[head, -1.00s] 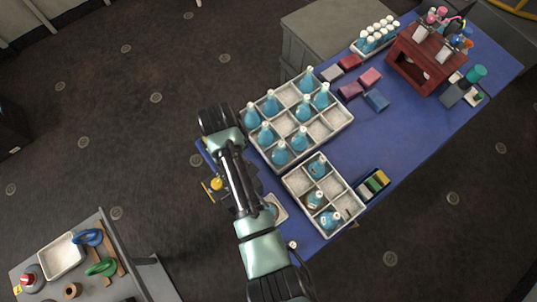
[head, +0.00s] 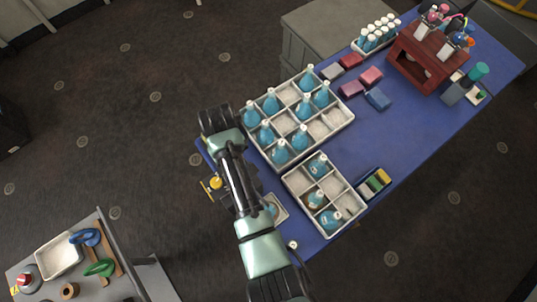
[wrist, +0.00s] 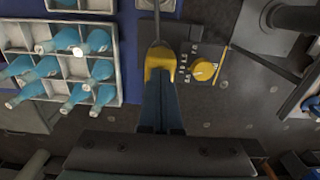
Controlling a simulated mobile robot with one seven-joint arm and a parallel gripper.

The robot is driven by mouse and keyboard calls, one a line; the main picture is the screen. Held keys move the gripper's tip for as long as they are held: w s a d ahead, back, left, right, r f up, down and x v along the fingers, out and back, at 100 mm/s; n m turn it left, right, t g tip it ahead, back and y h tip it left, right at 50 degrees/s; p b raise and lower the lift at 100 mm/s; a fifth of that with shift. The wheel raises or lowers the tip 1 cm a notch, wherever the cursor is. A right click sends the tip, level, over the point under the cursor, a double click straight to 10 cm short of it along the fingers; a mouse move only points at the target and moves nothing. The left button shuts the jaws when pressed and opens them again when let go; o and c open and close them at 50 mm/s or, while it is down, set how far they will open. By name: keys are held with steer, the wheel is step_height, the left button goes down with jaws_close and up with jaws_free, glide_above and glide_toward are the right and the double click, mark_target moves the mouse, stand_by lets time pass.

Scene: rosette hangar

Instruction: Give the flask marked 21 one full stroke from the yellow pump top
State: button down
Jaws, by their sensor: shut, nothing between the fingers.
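In the wrist view my gripper (wrist: 160,82) is shut and empty. Its dark fingers lie over a yellow pump top (wrist: 160,58), but I cannot tell whether they touch it or how far down it is. A thin spout (wrist: 157,25) runs from it to a pale tray (wrist: 144,4). In the head view my arm hides the pump. The same tray (head: 280,208) shows beside my arm, with a bluish shape (head: 270,208) in it, perhaps a flask. Blue flasks stand in the large crate (head: 352,115) and small crate (head: 345,183). I cannot read 21 on any.
A round yellow knob (head: 215,182) with a bar sits at the table's near-left edge; it also shows in the wrist view (wrist: 204,69). A red rack (head: 425,60) and coloured blocks (head: 376,98) stand farther right. A grey side table (head: 125,270) holds tools.

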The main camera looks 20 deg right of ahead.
steer(key=shift+f+b, duration=0.65)
steer(key=shift+f, duration=0.4)
steer(key=shift+r, duration=0.15)
step_height(320, 180, up, 10)
steer(key=p, duration=1)
steer(key=shift+r+p, duration=0.2)
steer(key=shift+p, duration=0.15)
steer(key=shift+f, duration=0.1)
stand_by(0.6)
